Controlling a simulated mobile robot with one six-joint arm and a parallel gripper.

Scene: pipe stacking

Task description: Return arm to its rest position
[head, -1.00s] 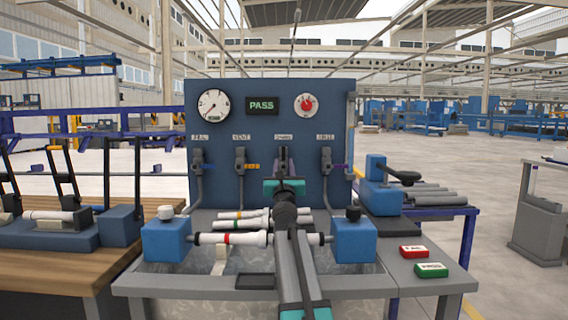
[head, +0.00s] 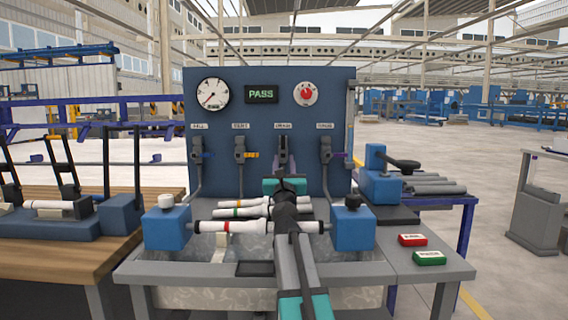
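My arm (head: 296,250) reaches from the bottom of the head view up over the middle of the test bench. My gripper (head: 284,180) is at its far end, in front of the blue panel near the third valve.
Blue blocks stand left (head: 167,228) and right (head: 352,230). Red (head: 412,239) and green (head: 429,258) boxes sit at right. A wooden bench (head: 70,260) is at left.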

